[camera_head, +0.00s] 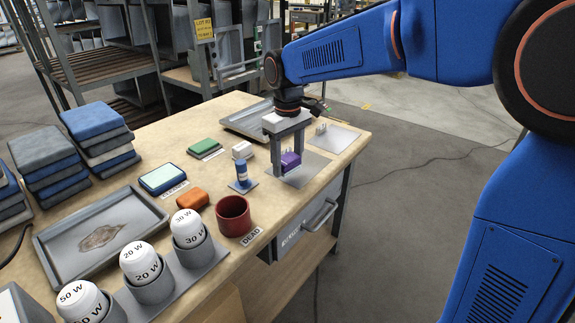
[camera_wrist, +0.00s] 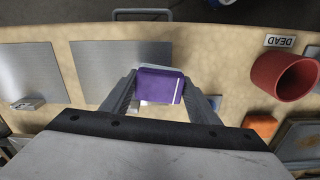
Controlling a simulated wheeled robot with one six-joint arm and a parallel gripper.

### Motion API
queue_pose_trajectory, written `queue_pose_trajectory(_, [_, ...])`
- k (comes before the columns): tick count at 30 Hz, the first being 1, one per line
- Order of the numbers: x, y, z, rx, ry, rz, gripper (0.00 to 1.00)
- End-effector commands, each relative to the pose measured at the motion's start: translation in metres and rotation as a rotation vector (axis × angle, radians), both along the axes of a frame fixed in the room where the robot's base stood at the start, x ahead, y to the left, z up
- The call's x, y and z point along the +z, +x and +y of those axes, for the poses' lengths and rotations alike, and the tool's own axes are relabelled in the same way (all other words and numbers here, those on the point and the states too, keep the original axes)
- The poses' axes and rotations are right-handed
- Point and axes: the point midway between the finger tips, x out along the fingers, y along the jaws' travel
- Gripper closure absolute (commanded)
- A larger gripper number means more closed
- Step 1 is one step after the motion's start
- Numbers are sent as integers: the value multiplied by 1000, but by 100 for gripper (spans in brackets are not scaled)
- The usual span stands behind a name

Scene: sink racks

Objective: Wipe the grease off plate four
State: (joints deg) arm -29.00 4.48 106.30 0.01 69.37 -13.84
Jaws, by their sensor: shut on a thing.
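My gripper (camera_head: 289,155) points down over the table and is shut on a purple block (camera_head: 290,162). In the wrist view the purple block (camera_wrist: 160,86) sits between my two fingers (camera_wrist: 160,95). A bare grey plate (camera_head: 312,168) lies under and beside it; I cannot tell whether the block touches the plate. A second flat grey plate (camera_head: 343,139) lies to the right with a small pale object (camera_head: 321,129) on it. A grey tray (camera_head: 62,266) at the left holds a brown stain (camera_head: 102,236). No number four is readable on any plate.
Stacked cloths (camera_head: 50,160) fill the far left.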

Motion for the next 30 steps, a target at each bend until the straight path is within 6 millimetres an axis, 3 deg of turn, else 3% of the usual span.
queue_pose_trajectory(18, [59, -3, -11, -8, 2, -4, 74])
queue_pose_trajectory(30, [66, -4, -13, -9, 1, -3, 74])
